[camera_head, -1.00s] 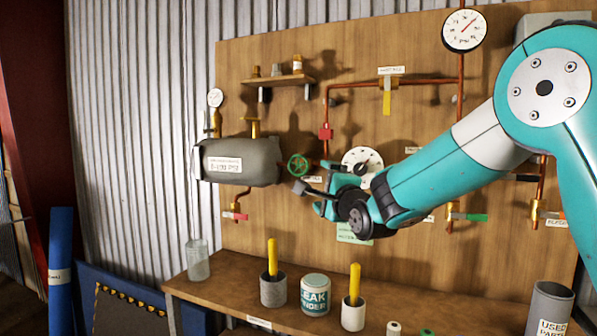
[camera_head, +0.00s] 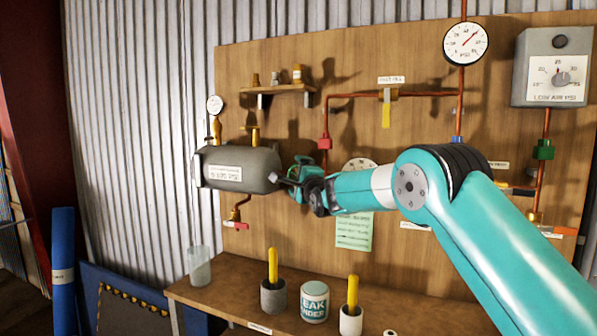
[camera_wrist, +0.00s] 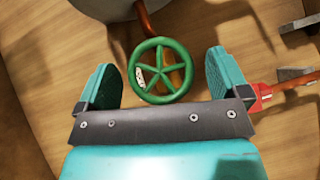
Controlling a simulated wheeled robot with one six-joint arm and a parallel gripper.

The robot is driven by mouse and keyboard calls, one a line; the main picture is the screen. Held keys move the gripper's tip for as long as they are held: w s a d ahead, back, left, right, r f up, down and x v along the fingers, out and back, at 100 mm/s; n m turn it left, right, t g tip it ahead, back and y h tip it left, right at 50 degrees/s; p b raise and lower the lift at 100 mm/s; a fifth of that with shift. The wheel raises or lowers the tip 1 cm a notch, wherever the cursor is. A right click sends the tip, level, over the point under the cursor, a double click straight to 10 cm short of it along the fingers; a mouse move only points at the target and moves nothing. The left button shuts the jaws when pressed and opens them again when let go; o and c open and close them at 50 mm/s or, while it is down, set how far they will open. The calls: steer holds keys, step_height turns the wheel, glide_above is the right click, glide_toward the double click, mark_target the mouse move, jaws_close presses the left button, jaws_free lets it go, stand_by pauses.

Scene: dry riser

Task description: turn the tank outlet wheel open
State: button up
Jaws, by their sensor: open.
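The tank outlet wheel (camera_wrist: 160,70) is a green spoked handwheel, seen face-on in the wrist view between the two fingers of my gripper (camera_wrist: 163,85). The fingers are open, one on each side of the wheel, with a gap to its rim on both sides. The wheel's lower rim is close to the gripper's dark palm bar. In the head view my gripper (camera_head: 291,176) is at the right end of the grey tank (camera_head: 238,168), and it hides most of the wheel. A copper pipe (camera_wrist: 146,20) runs above the wheel in the wrist view.
Gauges, red copper piping (camera_head: 357,95) and a grey low-air box (camera_head: 552,66) are on the wooden board. A green note (camera_head: 354,231) hangs below my forearm. The bench below holds cups with yellow sticks and a leak finder can (camera_head: 314,302).

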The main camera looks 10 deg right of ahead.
steer(key=shift+w+a, duration=0.1)
steer(key=shift+w, duration=0.3)
steer(key=c, duration=0.9)
steer(key=shift+r+p, duration=0.1)
steer(key=shift+p, duration=0.2)
